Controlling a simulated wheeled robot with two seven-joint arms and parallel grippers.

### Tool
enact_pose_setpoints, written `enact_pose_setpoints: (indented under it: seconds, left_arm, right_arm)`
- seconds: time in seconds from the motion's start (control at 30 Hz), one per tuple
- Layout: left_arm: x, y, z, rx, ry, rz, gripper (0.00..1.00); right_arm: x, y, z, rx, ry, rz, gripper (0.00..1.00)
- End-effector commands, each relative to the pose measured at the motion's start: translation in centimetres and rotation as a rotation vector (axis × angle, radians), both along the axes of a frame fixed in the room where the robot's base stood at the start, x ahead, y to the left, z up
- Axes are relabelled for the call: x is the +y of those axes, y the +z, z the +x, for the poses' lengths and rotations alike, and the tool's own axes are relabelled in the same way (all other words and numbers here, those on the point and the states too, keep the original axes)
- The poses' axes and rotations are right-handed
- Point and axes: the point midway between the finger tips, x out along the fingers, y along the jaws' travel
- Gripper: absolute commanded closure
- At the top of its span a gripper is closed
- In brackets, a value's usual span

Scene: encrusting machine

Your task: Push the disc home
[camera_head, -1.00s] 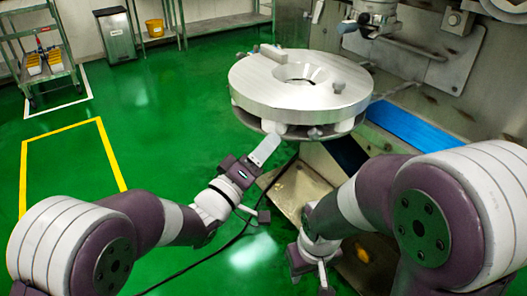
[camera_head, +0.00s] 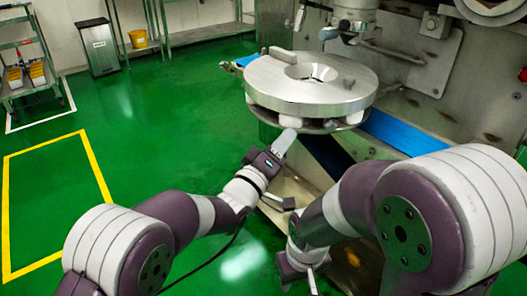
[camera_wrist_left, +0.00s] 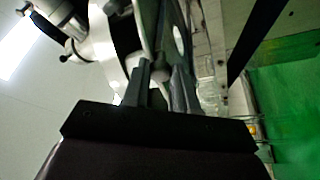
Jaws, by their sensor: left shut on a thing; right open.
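The disc (camera_head: 268,88) is a thick silver ring with a central hole and small blocks on top. It sits level in front of the machine, with white knobs (camera_head: 290,121) under its rim. My left gripper (camera_head: 285,141) reaches up to the disc's near edge and is shut on one white knob. In the left wrist view the white piece shows between the dark fingers (camera_wrist_left: 165,85). Whether the disc is fully seated cannot be told. My right gripper (camera_head: 312,278) is low, below the disc, open and apart from it.
The machine's steel wall (camera_head: 440,115) stands behind and right of the disc, with a nozzle (camera_head: 354,18) above. A blue belt (camera_head: 405,133) runs under it. A trolley (camera_head: 35,75) and a bin (camera_head: 98,47) are far left. Green floor at left is clear.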

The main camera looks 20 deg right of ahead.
Motion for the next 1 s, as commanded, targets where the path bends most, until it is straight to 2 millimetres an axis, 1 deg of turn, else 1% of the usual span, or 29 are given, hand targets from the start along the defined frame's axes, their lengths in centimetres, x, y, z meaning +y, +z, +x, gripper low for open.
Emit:
enact_pose_setpoints:
  seconds: [0.1,0.37,0.4,0.43,0.47,0.77,0.87,1.0]
  left_arm:
    - [-0.6,0.0,0.2,0.001,0.001,-0.002,1.0]
    - [-0.6,0.0,0.2,0.002,0.002,-0.002,1.0]
    - [-0.6,0.0,0.2,0.002,0.002,-0.002,0.6]
    - [-0.6,0.0,0.2,0.002,0.002,-0.002,0.5]
    - [-0.6,0.0,0.2,0.002,0.001,-0.001,0.47]
    - [-0.4,0.0,0.1,0.001,0.001,-0.001,0.47]
    - [0.4,-0.2,-0.6,0.002,0.002,0.0,0.47]
    - [3.1,-0.8,-2.6,0.003,0.003,0.001,0.47]
  right_arm:
    - [0.0,0.0,0.0,0.0,0.0,0.0,0.57]
    - [0.0,0.0,0.0,0.0,0.0,0.0,0.57]
    - [0.0,0.0,0.0,0.0,0.0,0.0,0.57]
    - [0.0,0.0,0.0,0.0,0.0,0.0,0.57]
    - [0.0,0.0,0.0,0.0,0.0,0.0,0.57]
    - [0.0,0.1,0.0,0.0,0.0,0.0,0.57]
    - [0.0,0.4,0.0,0.0,0.0,0.0,0.57]
    - [0.0,1.1,0.0,0.0,0.0,0.0,0.57]
